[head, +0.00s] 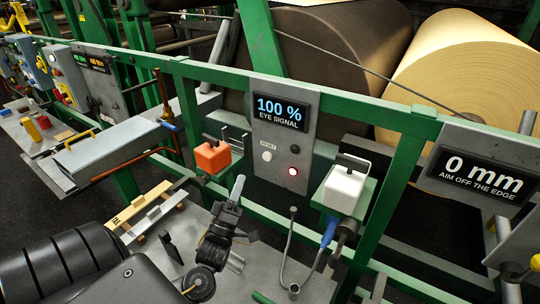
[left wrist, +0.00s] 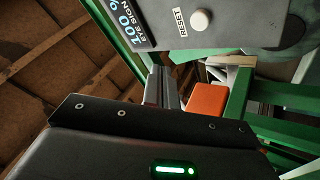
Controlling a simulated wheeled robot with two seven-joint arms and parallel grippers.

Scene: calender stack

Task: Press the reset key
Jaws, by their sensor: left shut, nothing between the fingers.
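The reset key (head: 267,156) is a round white button below a RESET label on the grey eye-signal panel (head: 257,178). It also shows in the left wrist view (left wrist: 200,20), at the top, standing out from the panel. My left gripper (head: 238,184) is shut and empty, below and left of the key in the head view. Its narrow grey fingers (left wrist: 160,87) show in the left wrist view, apart from the key. My right gripper is not in view.
An orange box (head: 212,157) stands left of the panel, a white box (head: 344,188) right. Green rails (head: 175,68) and large rolls stand around.

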